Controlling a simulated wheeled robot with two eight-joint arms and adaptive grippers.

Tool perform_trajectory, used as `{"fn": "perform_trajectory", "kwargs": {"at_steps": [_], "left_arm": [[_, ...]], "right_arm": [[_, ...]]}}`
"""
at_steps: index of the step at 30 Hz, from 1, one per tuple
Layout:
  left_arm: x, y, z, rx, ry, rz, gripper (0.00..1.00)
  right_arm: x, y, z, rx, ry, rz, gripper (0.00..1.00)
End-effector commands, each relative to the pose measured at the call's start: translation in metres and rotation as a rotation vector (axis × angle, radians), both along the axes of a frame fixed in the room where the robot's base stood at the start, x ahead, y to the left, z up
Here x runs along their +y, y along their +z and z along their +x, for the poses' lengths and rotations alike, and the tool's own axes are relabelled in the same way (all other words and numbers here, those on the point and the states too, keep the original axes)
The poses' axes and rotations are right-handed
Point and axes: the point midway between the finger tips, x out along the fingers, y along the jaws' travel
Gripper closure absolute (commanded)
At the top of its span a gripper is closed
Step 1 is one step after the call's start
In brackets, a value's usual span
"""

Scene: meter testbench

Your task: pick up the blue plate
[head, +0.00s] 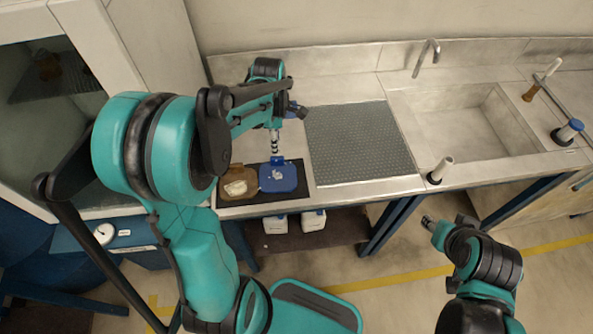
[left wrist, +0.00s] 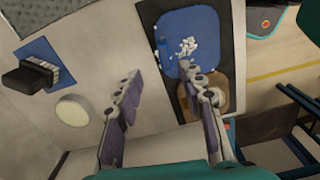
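The blue plate (head: 283,186) holds small white pieces and lies on a dark mat on the counter. It also shows at the top of the left wrist view (left wrist: 207,62). My left gripper (head: 275,143) is above the counter just behind the blue plate in the head view. In the left wrist view its fingers (left wrist: 162,75) are spread with nothing between them, and the right finger overlaps the plate's lower edge from this angle. I cannot tell whether it touches. My right gripper (head: 429,222) is out over the floor, its finger opening unclear.
A brown plate (head: 238,188) sits right beside the blue one. A black brush (left wrist: 28,78) on a blue sheet and a pale disc (left wrist: 72,111) lie on the counter. A grey perforated mat (head: 358,142) and a sink (head: 465,120) are to the right.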

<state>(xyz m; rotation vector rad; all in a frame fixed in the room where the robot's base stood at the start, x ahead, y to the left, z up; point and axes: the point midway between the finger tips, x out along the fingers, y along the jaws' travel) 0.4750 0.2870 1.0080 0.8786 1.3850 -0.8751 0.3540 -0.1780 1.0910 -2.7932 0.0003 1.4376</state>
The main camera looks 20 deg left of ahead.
Motion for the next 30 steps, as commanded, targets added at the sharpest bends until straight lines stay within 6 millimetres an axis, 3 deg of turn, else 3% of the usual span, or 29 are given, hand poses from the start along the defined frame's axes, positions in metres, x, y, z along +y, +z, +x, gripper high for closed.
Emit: {"fn": "perform_trajectory", "kwargs": {"at_steps": [16,26,30], "left_arm": [[-0.003,-0.071,-0.007,0.004,0.016,-0.001,0.6],[-0.003,-0.078,-0.007,0.003,0.015,0.0,0.6],[-0.003,-0.078,-0.007,0.003,0.014,0.0,0.95]], "right_arm": [[0.0,-0.027,0.0,0.0,0.0,0.0,0.6],[0.0,-0.028,0.0,0.0,0.0,0.0,0.6],[0.0,-0.028,0.0,0.0,0.0,0.0,0.6]]}}
